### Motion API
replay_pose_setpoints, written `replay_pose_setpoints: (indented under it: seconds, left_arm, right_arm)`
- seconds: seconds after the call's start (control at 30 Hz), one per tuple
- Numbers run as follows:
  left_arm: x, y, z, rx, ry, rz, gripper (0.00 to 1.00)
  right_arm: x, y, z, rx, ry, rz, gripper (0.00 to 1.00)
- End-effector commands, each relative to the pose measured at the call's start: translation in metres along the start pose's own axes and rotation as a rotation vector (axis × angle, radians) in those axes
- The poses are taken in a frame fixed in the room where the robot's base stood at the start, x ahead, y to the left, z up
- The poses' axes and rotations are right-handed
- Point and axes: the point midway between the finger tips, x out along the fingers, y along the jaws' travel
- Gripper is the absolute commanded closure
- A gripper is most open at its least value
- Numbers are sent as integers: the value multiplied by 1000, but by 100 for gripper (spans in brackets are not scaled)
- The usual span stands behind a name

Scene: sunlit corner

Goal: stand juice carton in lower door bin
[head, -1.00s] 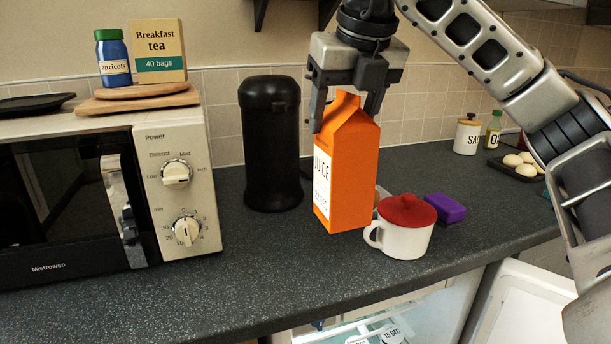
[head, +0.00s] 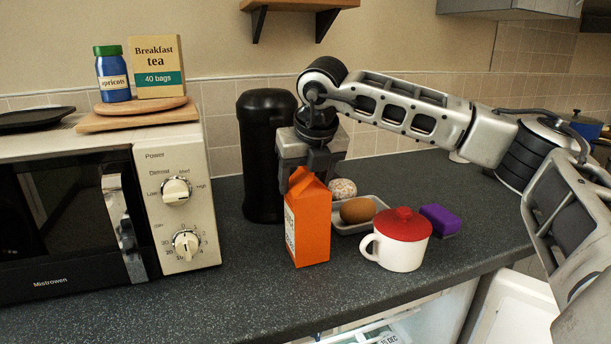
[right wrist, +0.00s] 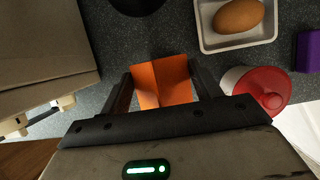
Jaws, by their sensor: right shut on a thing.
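The orange juice carton (head: 312,228) is upright in the head view, with a white label on its left side. My right gripper (head: 305,178) is shut on its gabled top from above. In the right wrist view the carton (right wrist: 162,82) sits between the two dark fingers. I cannot tell whether its base touches the counter. The white fridge door (head: 515,312) stands open below the counter at the lower right, with part of the lit interior (head: 425,322) showing. The lower door bin cannot be made out. My left gripper is not in view.
A white mug with a red lid (head: 398,252) stands right of the carton. Behind are a tray (head: 345,228) with an egg (head: 357,210), a purple block (head: 440,219) and a black canister (head: 262,150). A microwave (head: 100,210) fills the left. The front counter is clear.

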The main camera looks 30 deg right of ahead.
Motion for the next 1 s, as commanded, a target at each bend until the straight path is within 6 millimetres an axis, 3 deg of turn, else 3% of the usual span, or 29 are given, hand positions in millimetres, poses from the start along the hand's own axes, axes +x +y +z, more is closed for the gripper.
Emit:
replay_pose_setpoints:
  seconds: [0.4,0.43,0.5,0.87,1.0]
  left_arm:
    - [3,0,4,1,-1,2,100]
    - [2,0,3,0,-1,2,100]
    - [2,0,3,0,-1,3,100]
    - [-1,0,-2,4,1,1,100]
    - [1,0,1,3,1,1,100]
  right_arm:
    - [4,0,-1,1,-7,3,100]
    - [4,0,-2,0,-2,1,29]
    - [4,0,-2,0,-2,1,15]
    - [-2,0,0,0,-3,1,15]
    - [-22,1,0,0,-6,2,15]
